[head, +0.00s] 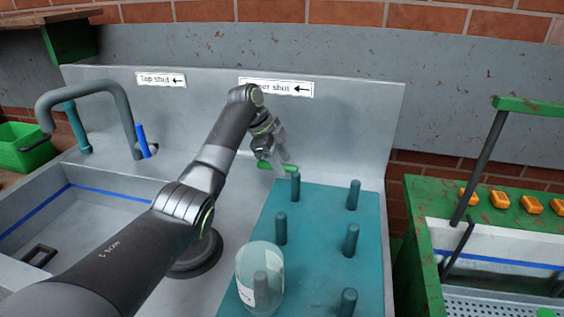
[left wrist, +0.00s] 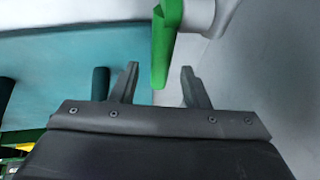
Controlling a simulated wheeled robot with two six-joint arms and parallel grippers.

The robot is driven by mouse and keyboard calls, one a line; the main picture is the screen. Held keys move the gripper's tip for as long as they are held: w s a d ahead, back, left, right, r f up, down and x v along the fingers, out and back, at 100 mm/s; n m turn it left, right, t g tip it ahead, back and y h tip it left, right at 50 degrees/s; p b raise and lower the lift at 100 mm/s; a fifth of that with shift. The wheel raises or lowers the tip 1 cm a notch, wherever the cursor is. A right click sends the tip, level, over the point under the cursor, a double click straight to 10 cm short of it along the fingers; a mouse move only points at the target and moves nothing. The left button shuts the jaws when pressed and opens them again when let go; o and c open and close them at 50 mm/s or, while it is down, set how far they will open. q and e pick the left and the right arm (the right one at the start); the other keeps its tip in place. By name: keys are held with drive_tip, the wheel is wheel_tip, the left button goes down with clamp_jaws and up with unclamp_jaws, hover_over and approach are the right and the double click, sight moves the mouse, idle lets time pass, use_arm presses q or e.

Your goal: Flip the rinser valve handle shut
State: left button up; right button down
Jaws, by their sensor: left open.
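The green rinser valve handle (head: 264,165) is at the back edge of the teal peg board, below the wall sign; my gripper hides part of it. In the left wrist view the green handle (left wrist: 165,50) hangs from a pale grey body, its free end between my fingertips. My left gripper (head: 281,154) is open at the handle, a finger on each side with visible gaps; it also shows in the left wrist view (left wrist: 160,68). The sign (head: 290,89) reads "...er shut" with an arrow pointing left, its first letters hidden by my arm.
The teal peg board (head: 320,195) carries several upright pegs and a clear jar (head: 260,278) over a front peg. A grey tap (head: 128,115) with a blue handle (head: 142,140) stands behind the sink at left. A green-framed machine (head: 418,215) is at right.

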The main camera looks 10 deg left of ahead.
use_arm(q)
drive_tip(key=shift+d+f, duration=0.15)
drive_tip(key=shift+f, duration=0.2)
drive_tip(key=shift+c, duration=0.3)
clamp_jaws()
